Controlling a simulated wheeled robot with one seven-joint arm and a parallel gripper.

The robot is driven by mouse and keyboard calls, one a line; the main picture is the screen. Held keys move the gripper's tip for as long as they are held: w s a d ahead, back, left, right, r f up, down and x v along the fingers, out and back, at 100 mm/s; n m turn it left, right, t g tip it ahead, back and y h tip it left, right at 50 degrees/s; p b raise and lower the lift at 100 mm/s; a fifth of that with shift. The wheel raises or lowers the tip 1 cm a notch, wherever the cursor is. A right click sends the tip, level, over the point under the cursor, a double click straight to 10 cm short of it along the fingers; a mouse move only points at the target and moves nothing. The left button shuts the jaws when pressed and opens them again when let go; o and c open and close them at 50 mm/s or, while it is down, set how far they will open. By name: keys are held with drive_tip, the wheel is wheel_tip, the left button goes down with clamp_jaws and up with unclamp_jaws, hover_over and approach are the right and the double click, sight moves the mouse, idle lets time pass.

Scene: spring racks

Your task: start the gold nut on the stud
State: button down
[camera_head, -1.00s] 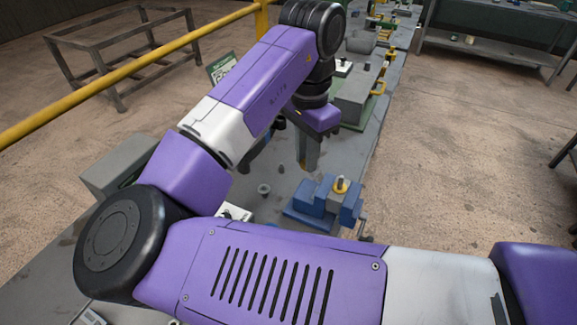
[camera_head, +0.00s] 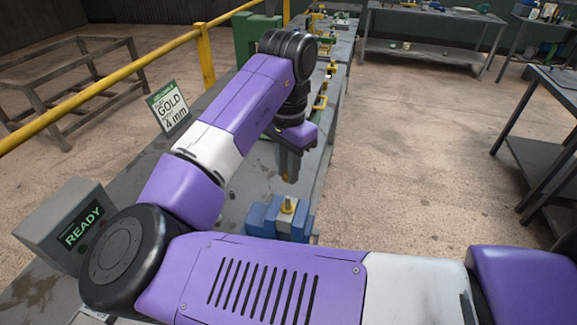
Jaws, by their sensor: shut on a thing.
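The stud (camera_head: 289,203) stands upright in a blue vise (camera_head: 262,217) on the bench, with yellow-gold colour around its lower part. My gripper (camera_head: 287,174) points down just above the stud, nearly in line with it in the picture, with a visible gap between. It is shut on a small gold piece at its tips, which looks like the gold nut (camera_head: 285,178). The nut is too small to tell its tilt. My forearm hides the front of the vise.
A sign (camera_head: 169,108) reads "GOLD" and "4 mm". A grey box (camera_head: 62,220) shows "READY". A yellow rail (camera_head: 120,75) runs along the bench's left side. More fixtures (camera_head: 322,85) stand farther along the bench. The floor at right is open.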

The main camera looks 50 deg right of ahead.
sight(288, 197)
drive_tip(key=shift+f+b, duration=1.5)
drive_tip(key=shift+f, duration=1.05)
drive_tip(key=shift+p, duration=0.7)
drive_tip(key=shift+f+b, duration=0.55)
drive_tip(key=shift+f, duration=0.5)
idle(0.5)
drive_tip(key=c, duration=1.2)
unclamp_jaws()
drive_tip(key=shift+c, duration=0.2)
drive_tip(key=o, duration=0.5)
